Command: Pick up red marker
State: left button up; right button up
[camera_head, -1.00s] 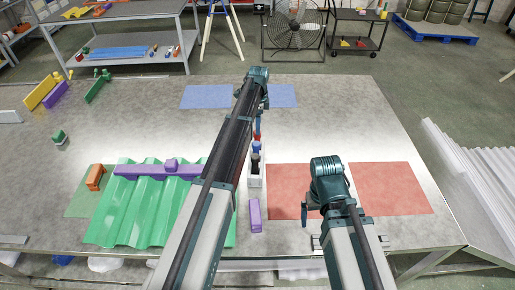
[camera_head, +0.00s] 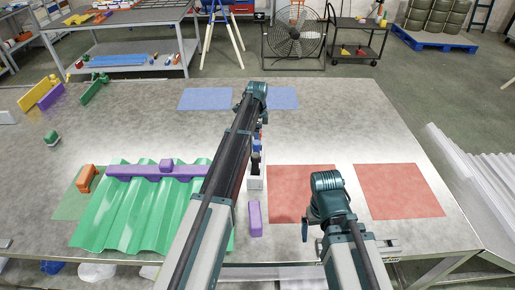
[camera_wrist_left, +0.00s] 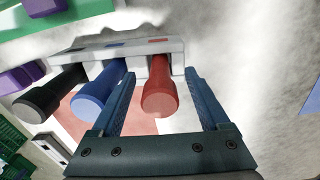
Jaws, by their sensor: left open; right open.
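The red marker (camera_wrist_left: 160,92) stands in a white holder (camera_wrist_left: 215,59) in the left wrist view, its rounded end toward the camera. My left gripper (camera_wrist_left: 159,75) is open, with one finger on each side of the red marker; I cannot tell whether either touches it. A blue marker (camera_wrist_left: 98,90) and a black marker (camera_wrist_left: 50,92) sit beside it in the holder. In the head view the holder (camera_head: 257,183) stands right of my left arm, which hides most of the red marker. My right gripper (camera_head: 305,229) is open and empty, low over the table near the front.
A green corrugated sheet (camera_head: 125,215) with a purple bar (camera_head: 135,171) lies at left. A purple block (camera_head: 255,218) is in front of the holder. Red mats (camera_head: 400,190) lie at right and blue mats (camera_head: 205,99) at the back.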

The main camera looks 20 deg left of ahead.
pick_arm(q)
jog(key=shift+f, duration=0.2)
pick_arm(e)
jog(key=shift+f, duration=0.25)
pick_arm(q)
grip_shut()
jog(key=shift+r, duration=0.1)
pick_arm(e)
jog(key=shift+r, duration=0.1)
